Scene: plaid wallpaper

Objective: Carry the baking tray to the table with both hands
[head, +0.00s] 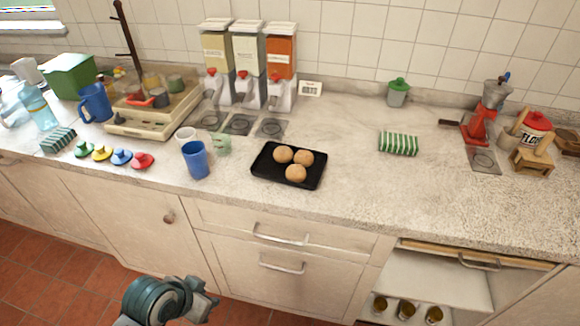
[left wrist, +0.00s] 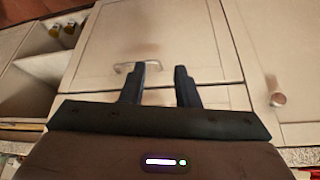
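The black baking tray (head: 267,167) lies flat on the stone counter, near its front edge, in the middle of the head view. Three round brown buns sit on it, one of them the front bun (head: 295,173). My left gripper (head: 212,298) is low in front of the cabinets, below the counter edge and apart from the tray. In the left wrist view its two fingers (left wrist: 160,85) stand apart with nothing between them, facing the drawer fronts. My right gripper is in neither view. No separate table shows.
A blue cup (head: 196,160) stands just left of the tray, with a pale green cup (head: 221,144) behind it. Dispensers (head: 247,65) stand at the back. A green striped object (head: 398,143) lies to the right. An open compartment (head: 440,285) is below right.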

